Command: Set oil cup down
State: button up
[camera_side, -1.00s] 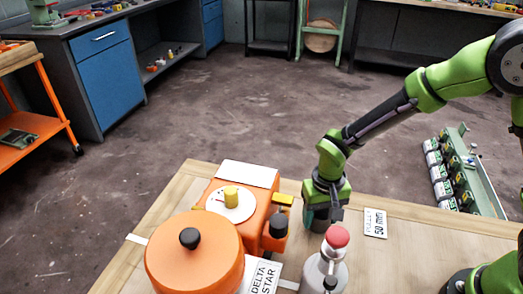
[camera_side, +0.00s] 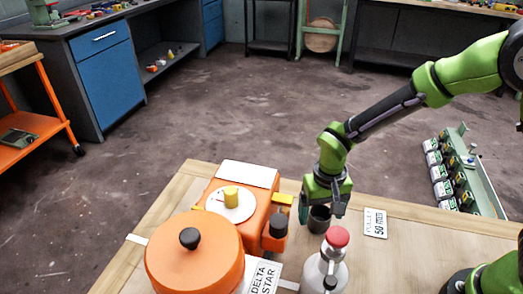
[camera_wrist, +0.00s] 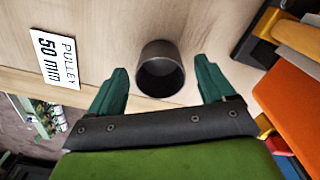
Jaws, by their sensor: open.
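The oil cup (camera_side: 319,219) is a small dark grey cup that stands upright on the wooden table, just behind the red-capped bottle. It also shows in the wrist view (camera_wrist: 160,70), with its open mouth toward the camera. My gripper (camera_side: 322,207) is open above and around the cup. In the wrist view its two green fingers (camera_wrist: 160,88) are spread to either side of the cup, with a gap on both sides.
The orange machine (camera_side: 262,215) with a round orange lid (camera_side: 195,262) stands left of the cup. A grey bottle with a red cap (camera_side: 337,237) stands close in front. A "PULLEY 50 mm" card (camera_side: 375,223) lies to the right. Bare table lies farther right.

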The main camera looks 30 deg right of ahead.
notch_tip(320, 180, up, 15)
jog(key=s+d+r+t+y, duration=0.2)
jog(key=s+d+r+t, duration=0.4)
jog(key=s+d, duration=0.4)
jog(key=shift+s+d+r, duration=0.15)
jog(key=shift+d+r, duration=0.1)
jog(key=shift+r, duration=0.25)
jog(key=shift+s+d+f+t, duration=0.1)
jog(key=shift+s+d+t, duration=0.25)
jog(key=shift+s+t, duration=0.2)
jog(key=shift+w, duration=0.1)
